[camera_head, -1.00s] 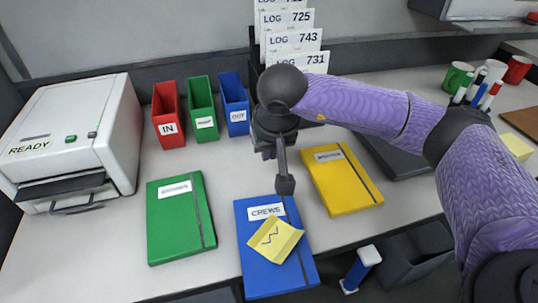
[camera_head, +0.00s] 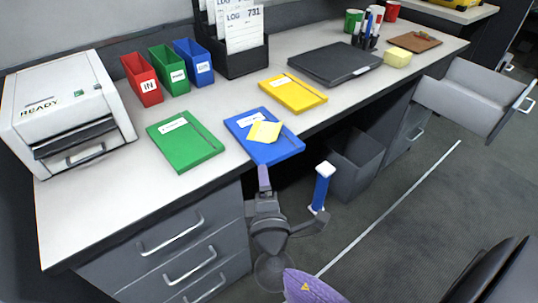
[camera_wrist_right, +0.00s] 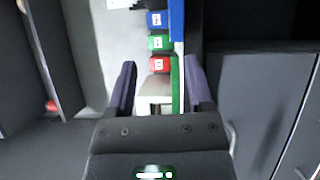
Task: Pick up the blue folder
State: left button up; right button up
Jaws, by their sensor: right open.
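The blue folder (camera_head: 262,152) lies flat at the front edge of the desk in the head view, with a yellow sticky note (camera_head: 264,131) on it that partly hides its white label. In the right wrist view, part of the blue folder (camera_wrist_right: 176,22) shows at the top, seen nearly edge-on. My right gripper (camera_head: 292,199) is open and empty, in front of the desk edge and below the folder in the picture, apart from it. Its spread fingers (camera_wrist_right: 161,87) show in the wrist view. My left gripper is not in view.
A green folder (camera_head: 185,142) lies left of the blue one and a yellow folder (camera_head: 293,93) right. Drawers (camera_head: 185,255) stand under the desk. Open floor lies right.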

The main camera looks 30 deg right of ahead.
aim_at(271, 164)
jog(key=shift+m+g+h, duration=0.4)
jog(key=shift+m+g, duration=0.1)
jog(key=shift+m, duration=0.2)
jog(key=w+d+b, duration=0.1)
jog(key=w+d, duration=0.1)
jog(key=w+d+f, duration=0.1)
jog(key=w+d, duration=0.1)
jog(key=w+d+f+b, duration=0.1)
jog(key=w+d, duration=0.1)
jog(key=w, duration=0.1)
jog(key=shift+b, duration=0.35)
jog(key=shift+w+d, duration=0.15)
jog(key=shift+d, duration=0.05)
jog(key=shift+r, duration=0.1)
grip_shut()
